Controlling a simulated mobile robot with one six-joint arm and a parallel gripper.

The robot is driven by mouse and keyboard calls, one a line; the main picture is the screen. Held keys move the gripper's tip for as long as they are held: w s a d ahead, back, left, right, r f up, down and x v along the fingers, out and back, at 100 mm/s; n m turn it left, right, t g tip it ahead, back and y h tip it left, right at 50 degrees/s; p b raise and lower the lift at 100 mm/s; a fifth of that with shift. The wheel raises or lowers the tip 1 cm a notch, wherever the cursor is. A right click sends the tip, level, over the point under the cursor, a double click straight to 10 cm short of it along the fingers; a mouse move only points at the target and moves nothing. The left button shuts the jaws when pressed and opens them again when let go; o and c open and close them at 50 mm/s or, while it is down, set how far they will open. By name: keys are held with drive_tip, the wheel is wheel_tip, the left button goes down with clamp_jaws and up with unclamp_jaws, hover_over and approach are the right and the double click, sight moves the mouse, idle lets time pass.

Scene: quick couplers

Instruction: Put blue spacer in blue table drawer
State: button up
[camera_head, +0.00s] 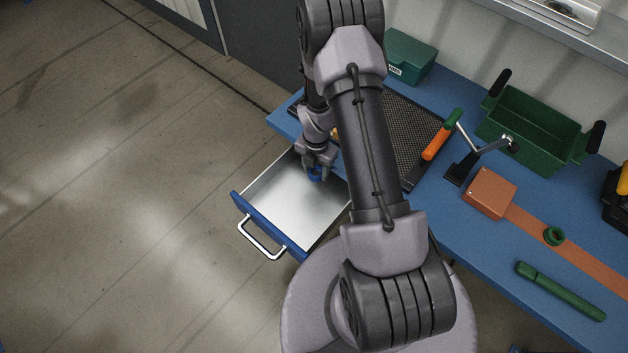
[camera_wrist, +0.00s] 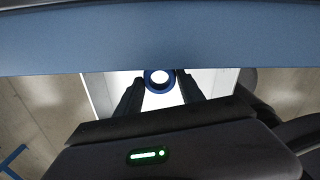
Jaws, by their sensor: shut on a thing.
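The blue spacer (camera_head: 315,174) is a small blue ring held between the fingertips of my gripper (camera_head: 317,160). In the wrist view the spacer (camera_wrist: 159,79) shows as a ring with a bright centre, and the fingers of my gripper (camera_wrist: 160,88) are shut on it from both sides. The blue table drawer (camera_head: 266,231) is pulled open, with a silvery inside and a white handle. My gripper is over the back part of the drawer, near the table edge. I cannot tell whether the spacer touches the drawer floor.
The drawer looks otherwise empty.

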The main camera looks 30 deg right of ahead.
drive_tip(key=shift+f+b, duration=0.7)
drive_tip(key=shift+f, duration=1.35)
drive_tip(key=shift+f+b, duration=0.5)
drive_tip(key=shift+f, duration=0.05)
drive_tip(key=o, duration=1.3)
